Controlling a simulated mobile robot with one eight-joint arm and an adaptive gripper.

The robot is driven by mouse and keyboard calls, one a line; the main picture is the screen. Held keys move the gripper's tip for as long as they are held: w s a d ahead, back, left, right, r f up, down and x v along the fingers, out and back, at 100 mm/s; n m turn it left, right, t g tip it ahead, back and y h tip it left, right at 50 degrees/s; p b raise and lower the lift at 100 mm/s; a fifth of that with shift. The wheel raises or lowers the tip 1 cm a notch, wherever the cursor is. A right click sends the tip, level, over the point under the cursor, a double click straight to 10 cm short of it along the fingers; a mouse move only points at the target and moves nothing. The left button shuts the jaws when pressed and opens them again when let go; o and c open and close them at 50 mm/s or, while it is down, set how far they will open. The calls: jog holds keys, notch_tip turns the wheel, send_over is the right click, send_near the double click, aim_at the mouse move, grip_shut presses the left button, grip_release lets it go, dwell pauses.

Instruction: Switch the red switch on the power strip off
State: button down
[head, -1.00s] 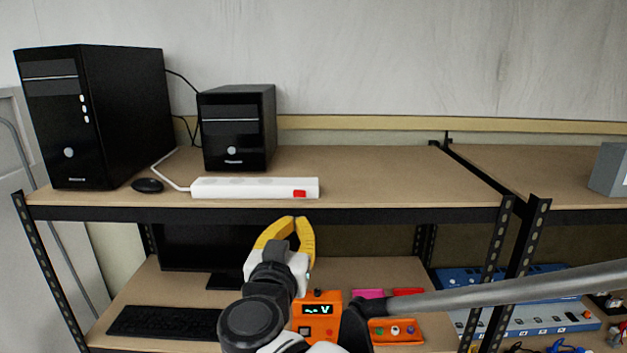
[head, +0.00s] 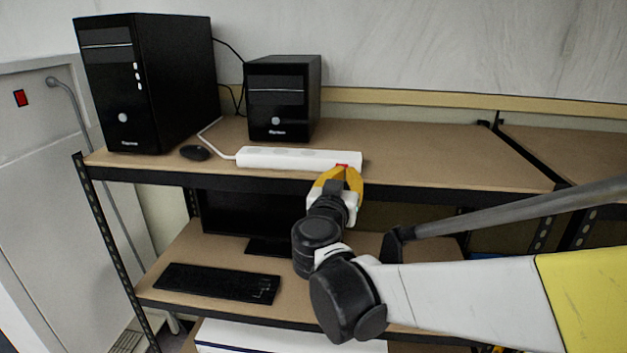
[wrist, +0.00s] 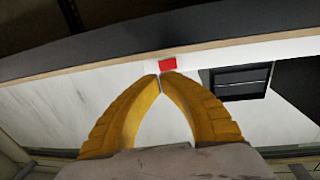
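The white power strip (head: 285,158) lies along the front edge of the upper shelf. Its red switch (head: 342,166) is at the right end, partly hidden behind my fingertips in the head view. My gripper (head: 338,173) is at the shelf's front edge, right at the switch. In the wrist view, the red switch (wrist: 167,64) shows just beyond the yellow fingertips (wrist: 163,76), which meet with nothing between them. I cannot tell whether the tips touch the switch, or which way the switch is set.
A large black computer tower (head: 165,85), a smaller tower (head: 285,98) and a mouse (head: 195,153) stand behind or left of the strip. The upper shelf (head: 430,150) is clear to the right. A keyboard (head: 215,282) and a monitor (head: 250,215) are on the lower shelf.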

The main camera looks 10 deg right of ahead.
aim_at(349, 164)
jog(key=x, duration=0.3)
jog(key=shift+w, duration=0.15)
